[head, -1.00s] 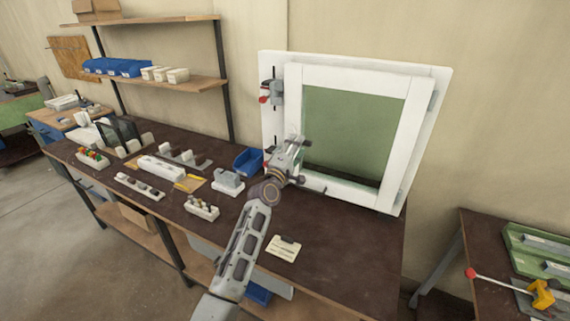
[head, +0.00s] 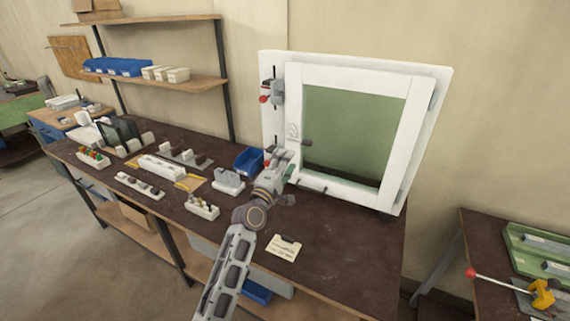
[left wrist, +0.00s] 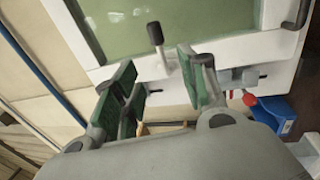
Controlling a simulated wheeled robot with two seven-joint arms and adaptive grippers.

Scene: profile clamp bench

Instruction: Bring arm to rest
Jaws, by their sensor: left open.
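My left gripper (head: 281,158) is over the dark bench in front of the lower left part of the white frame, with its arm reaching up from the bottom of the head view. In the left wrist view its two green-padded fingers (left wrist: 156,85) are apart with nothing between them. The white frame (head: 392,140) with a green panel (head: 350,125) stands upright at the back of the bench. A dark handle (left wrist: 155,36) on the frame shows just beyond the fingertips in the left wrist view; I cannot tell the exact gap. My right gripper is not in view.
A blue bin (head: 248,160) stands close left of the gripper. Trays of small parts (head: 140,186) cover the bench's left half. A card (head: 284,247) lies near the front. The bench top right of the card (head: 345,245) is clear. A red-grey clamp (head: 271,92) sits on the frame's left edge.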

